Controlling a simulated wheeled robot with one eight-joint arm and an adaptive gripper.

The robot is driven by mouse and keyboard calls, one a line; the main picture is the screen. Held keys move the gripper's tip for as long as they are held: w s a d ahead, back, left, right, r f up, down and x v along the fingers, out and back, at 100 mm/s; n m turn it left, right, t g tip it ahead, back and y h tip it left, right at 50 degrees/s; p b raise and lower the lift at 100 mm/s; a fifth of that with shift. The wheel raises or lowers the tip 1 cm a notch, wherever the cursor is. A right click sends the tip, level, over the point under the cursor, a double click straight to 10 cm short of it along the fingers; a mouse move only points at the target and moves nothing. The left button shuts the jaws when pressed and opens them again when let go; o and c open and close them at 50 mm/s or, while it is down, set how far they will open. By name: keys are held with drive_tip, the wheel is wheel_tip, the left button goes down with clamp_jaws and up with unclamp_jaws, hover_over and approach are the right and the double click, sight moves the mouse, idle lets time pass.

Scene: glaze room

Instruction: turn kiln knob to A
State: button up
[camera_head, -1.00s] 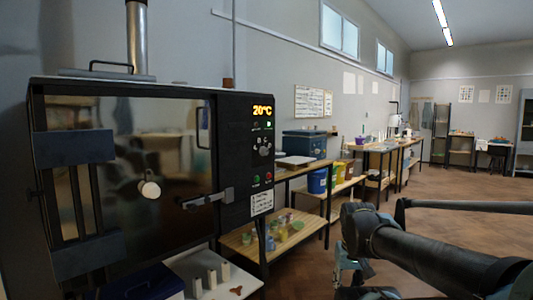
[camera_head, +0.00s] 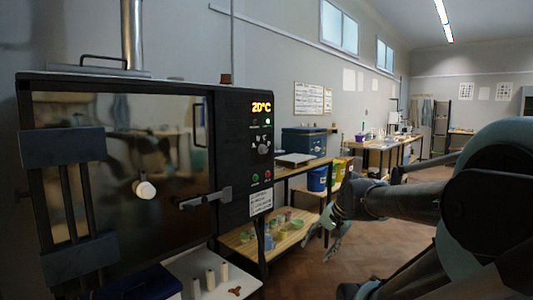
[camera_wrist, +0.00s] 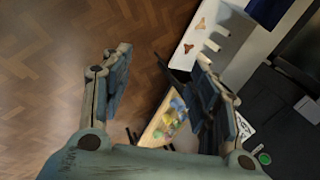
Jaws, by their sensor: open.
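The kiln (camera_head: 223,91) stands at the left of the head view, its door closed. Its dark control panel has an orange display reading 20°C. The kiln knob (camera_head: 263,148) is a small round knob below the display, with light letters around it; its exact pointing is too small to tell. My gripper (camera_head: 326,248) is open and empty, right of the panel, lower than the knob and apart from it. In the wrist view my gripper (camera_wrist: 163,72) has its fingers spread wide. The kiln's dark body (camera_wrist: 295,125) shows at right there; the knob is not seen.
The door handle (camera_head: 205,198) sticks out left of the panel. A white table (camera_head: 230,280) with several pale posts stands in front. A low wooden shelf (camera_head: 291,235) holds coloured pots. Open floor lies to the right.

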drive_tip(key=w+a+r+m+t+y, duration=0.1)
drive_tip(key=w+a+r+m+y, duration=0.25)
drive_tip(key=w+r, duration=0.35)
drive_tip(key=w+a+r+m+t+y, duration=0.1)
drive_tip(key=w+a+r+m+y, duration=0.1)
drive_tip(key=w+a+r+m, duration=0.45)
drive_tip(key=m+t+y, duration=0.4)
drive_tip(key=m+t, duration=0.1)
drive_tip(key=m, duration=0.5)
approach(266, 149)
drive_tip(key=x, duration=0.9)
drive_tip(key=shift+a, duration=0.25)
drive_tip(key=shift+r, duration=0.1)
drive_tip(key=c, duration=0.9)
